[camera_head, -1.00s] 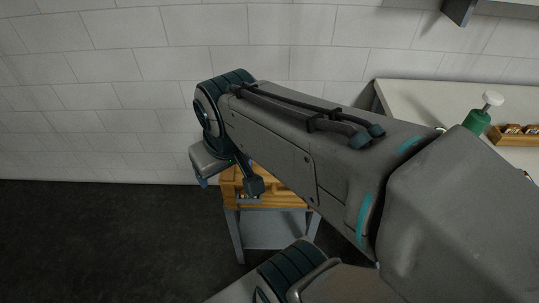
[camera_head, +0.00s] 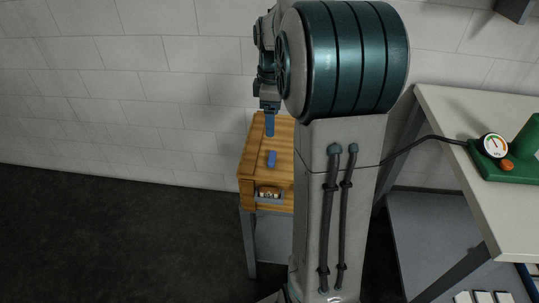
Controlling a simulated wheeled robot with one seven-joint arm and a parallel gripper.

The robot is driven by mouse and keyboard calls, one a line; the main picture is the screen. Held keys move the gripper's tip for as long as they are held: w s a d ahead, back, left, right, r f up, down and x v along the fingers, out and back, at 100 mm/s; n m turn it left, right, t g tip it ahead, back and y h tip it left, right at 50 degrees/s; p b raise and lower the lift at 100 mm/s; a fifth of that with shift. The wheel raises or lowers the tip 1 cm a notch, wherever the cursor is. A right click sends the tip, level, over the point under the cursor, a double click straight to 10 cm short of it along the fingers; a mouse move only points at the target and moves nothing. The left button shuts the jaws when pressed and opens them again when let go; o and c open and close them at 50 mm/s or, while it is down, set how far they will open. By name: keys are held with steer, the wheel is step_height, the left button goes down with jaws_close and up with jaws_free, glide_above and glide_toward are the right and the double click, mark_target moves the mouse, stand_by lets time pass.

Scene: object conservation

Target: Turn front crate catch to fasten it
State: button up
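The wooden crate (camera_head: 254,155) stands against the wall on a small grey stand, left of my arm. A small blue piece (camera_head: 271,158) shows on its top; I cannot tell whether it is a catch. A grey metal fitting (camera_head: 269,198) sits low on the crate's front, below a dark opening. I cannot make out the position of the front catch. My gripper (camera_head: 269,126) points down over the back part of the crate, with a blue fingertip visible. I cannot see a gap between its fingers or whether it touches the crate. My arm hides the crate's right side.
A light workbench (camera_head: 455,150) stands at the right, with a green device with a gauge (camera_head: 494,146) on it and a cable running from it behind my arm. The tiled wall (camera_head: 130,85) is close behind the crate. The dark floor (camera_head: 120,240) at the left is clear.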

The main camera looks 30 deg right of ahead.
mark_target(272, 157)
step_height(272, 157, down, 14)
steer(key=shift+r, duration=0.25)
steer(key=c, duration=1)
